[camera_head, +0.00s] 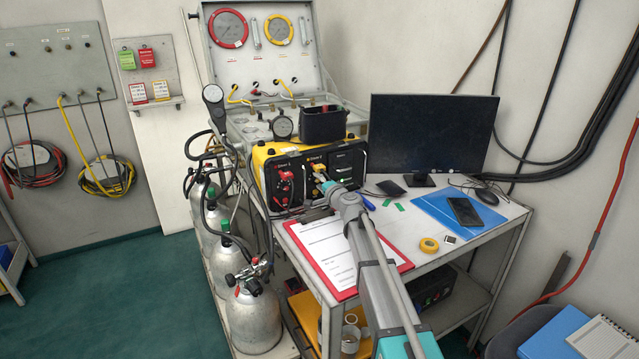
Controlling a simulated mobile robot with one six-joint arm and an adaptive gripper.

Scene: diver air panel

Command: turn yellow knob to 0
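The air panel (347,163) is a black-fronted unit in a yellow case on the table, with a red section at left and a yellow section beside it. The yellow knob (319,168) shows small on the front of the middle section. Its pointer and scale are too small to read. My gripper (323,181) is at the panel front, right at the yellow knob and partly covering that area. Whether it touches the knob, and whether its fingers are open or shut, I cannot tell.
A red clipboard (325,249) lies under my arm on the table (466,252). A monitor (431,136), blue folder (457,213), phone (464,211) and yellow tape roll (429,245) are to the right. Gas cylinders (253,318) with hoses stand at left. A black bin (322,124) sits on the panel.

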